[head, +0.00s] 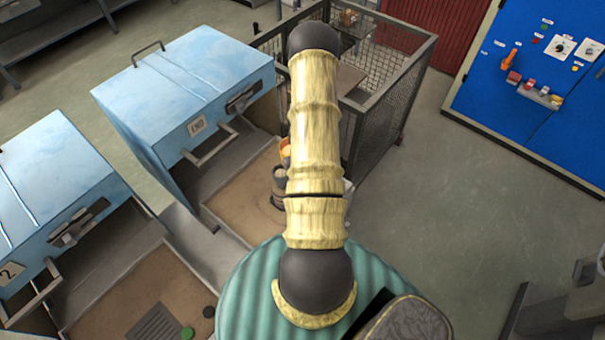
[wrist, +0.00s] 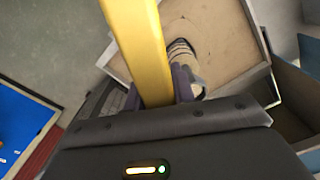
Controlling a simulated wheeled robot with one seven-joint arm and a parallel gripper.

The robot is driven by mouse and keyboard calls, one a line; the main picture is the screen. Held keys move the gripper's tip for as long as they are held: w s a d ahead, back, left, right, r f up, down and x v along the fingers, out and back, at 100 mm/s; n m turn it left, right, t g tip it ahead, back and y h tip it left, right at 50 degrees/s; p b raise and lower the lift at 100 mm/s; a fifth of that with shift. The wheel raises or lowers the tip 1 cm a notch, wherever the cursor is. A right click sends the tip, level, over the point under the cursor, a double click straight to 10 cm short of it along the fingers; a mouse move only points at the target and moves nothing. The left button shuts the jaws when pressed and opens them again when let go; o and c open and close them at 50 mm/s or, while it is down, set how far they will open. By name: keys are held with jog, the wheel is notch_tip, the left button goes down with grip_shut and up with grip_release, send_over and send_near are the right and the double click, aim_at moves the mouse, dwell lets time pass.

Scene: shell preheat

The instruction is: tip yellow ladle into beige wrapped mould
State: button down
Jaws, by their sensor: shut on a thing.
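A long yellow bar, which looks like the ladle's handle (wrist: 140,45), runs up from my gripper (wrist: 158,90) to the top edge of the wrist view. My gripper is shut on it. The ladle's bowl is not clearly visible. Just right of the handle, a beige and dark banded round thing (wrist: 181,50), perhaps the wrapped mould, stands on a tan floor and is partly hidden by the gripper. In the head view my arm covers the gripper. A dark banded round thing (head: 278,188) shows beside the arm, but I cannot tell whether it is the mould.
A blue hooded box (head: 190,85) with an open front and tan floor (head: 240,185) stands ahead. A second blue box (head: 45,190) is at left. A mesh cage (head: 385,85) stands behind my arm.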

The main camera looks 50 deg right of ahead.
jog(key=shift+f+b, duration=0.6)
jog(key=shift+b, duration=0.05)
jog(key=shift+h, duration=0.3)
jog(key=shift+d+g+h+b, duration=0.25)
jog(key=shift+g+h+b, duration=0.2)
jog(key=shift+b, duration=1.5)
jog(key=shift+r, duration=0.1)
jog(key=shift+h+b, duration=0.35)
jog(key=shift+b, duration=0.6)
jog(key=shift+s+d+g+h+b, duration=0.15)
jog(key=shift+g+h+b, duration=0.4)
jog(key=shift+b, duration=1.5)
jog(key=shift+s+d+g+h+b, duration=0.15)
jog(key=shift+h+b, duration=0.7)
jog(key=shift+b, duration=1.2)
jog(key=shift+d+g+h+b, duration=0.15)
jog(key=shift+g+h+b, duration=0.7)
jog(key=shift+b, duration=1.9)
jog(key=shift+r+h, duration=0.2)
jog(key=shift+h, duration=0.25)
